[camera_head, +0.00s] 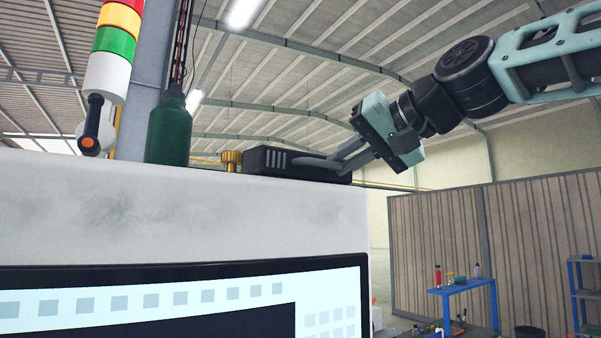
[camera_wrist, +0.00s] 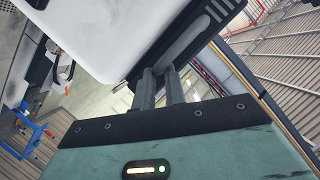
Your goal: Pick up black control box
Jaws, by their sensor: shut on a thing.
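The black control box (camera_head: 280,160) is a low dark box with pale vent slots on its side. It sits on top of the white cabinet (camera_head: 180,215), near the cabinet's right end. My gripper (camera_head: 330,163) reaches down from the upper right, its fingers shut on the right end of the box. In the wrist view the box (camera_wrist: 205,22) shows beyond my gripper's fingers (camera_wrist: 165,80), partly hidden by them. I cannot see a gap between the box and the cabinet top.
A brass knob (camera_head: 231,161) stands just left of the box, with a dark green bottle (camera_head: 169,133) beyond it. A signal light tower (camera_head: 114,45) hangs at the far left. A blue rack (camera_head: 465,290) stands low at the right. The air right of the cabinet is free.

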